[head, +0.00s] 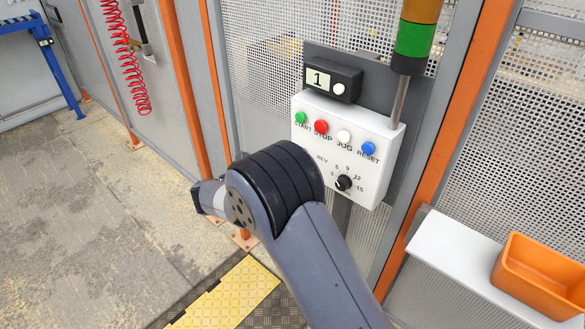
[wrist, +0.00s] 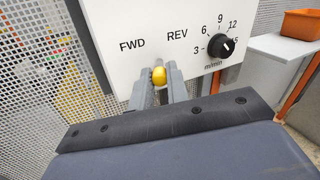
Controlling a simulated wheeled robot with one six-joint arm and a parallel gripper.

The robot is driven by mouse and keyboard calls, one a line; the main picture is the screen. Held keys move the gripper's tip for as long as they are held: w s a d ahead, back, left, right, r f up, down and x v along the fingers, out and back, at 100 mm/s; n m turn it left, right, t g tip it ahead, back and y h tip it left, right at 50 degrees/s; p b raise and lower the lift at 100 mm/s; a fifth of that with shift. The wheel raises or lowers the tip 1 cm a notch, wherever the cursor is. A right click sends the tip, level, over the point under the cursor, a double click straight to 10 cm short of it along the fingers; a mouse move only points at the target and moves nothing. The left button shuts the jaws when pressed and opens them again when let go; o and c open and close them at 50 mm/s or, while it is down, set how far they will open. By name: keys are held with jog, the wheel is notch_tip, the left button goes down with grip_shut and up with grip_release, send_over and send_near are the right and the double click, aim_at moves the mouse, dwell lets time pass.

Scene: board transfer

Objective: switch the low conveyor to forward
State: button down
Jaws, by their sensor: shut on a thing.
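A white control box (head: 378,135) hangs on the mesh fence; its lower face shows in the wrist view (wrist: 105,20). In the wrist view a small yellow selector knob (wrist: 158,77) sits below and between the printed words FWD and REV. My gripper (wrist: 160,83) is shut on this knob, with one grey finger on each side. Which way the knob points cannot be told, as the fingers cover much of it. In the head view my arm hides the knob, the FWD label and my fingers. No conveyor is in view.
A black speed dial (wrist: 221,47) is close to the right of my fingers. Green, red (head: 321,127), white and blue buttons line the box top, under a black unit (head: 331,79) reading 1. An orange bin (head: 540,275) stands on a white shelf (head: 455,262) at right.

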jog(key=c, duration=1.4)
grip_release()
jog(key=shift+o, duration=0.2)
jog(key=b+v, duration=0.1)
jog(key=v, duration=0.9)
jog(key=shift+s+a, duration=0.15)
jog(key=shift+a, duration=0.25)
jog(key=shift+d, duration=0.15)
jog(key=x, duration=1)
jog(key=shift+d+n+t+y, duration=0.3)
jog(key=shift+t, duration=0.1)
jog(key=shift+p, duration=0.4)
